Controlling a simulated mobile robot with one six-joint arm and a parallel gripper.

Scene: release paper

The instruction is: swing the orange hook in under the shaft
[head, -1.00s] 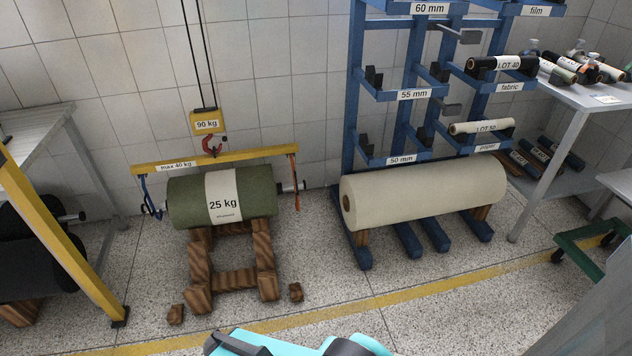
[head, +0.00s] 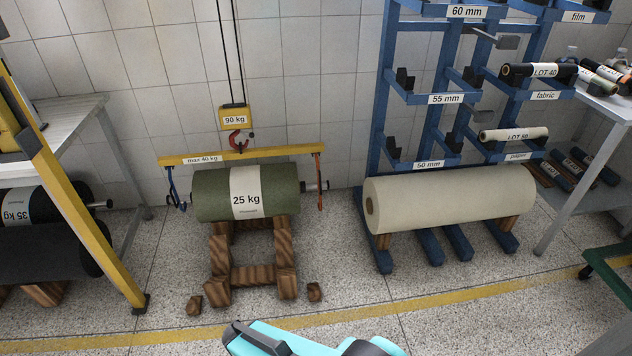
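The orange hook (head: 320,201) hangs on an orange strap from the right end of the yellow lifting beam (head: 240,155). The grey shaft (head: 309,186) sticks out of the right end of a green roll marked 25 kg (head: 274,194). Strap and shaft end overlap in the picture; I cannot tell whether the hook is under the shaft or beside it. A blue strap (head: 172,187) hangs at the beam's left end, by the shaft's other end. My gripper is not in view; only a cyan and black part of my arm shows at the bottom.
The roll rests on a wooden cradle (head: 285,257), with loose wooden blocks (head: 314,291) on the floor. A red hoist hook (head: 235,140) is at the beam's middle. A blue rack (head: 377,156) with a cream roll (head: 447,204) stands to the right.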

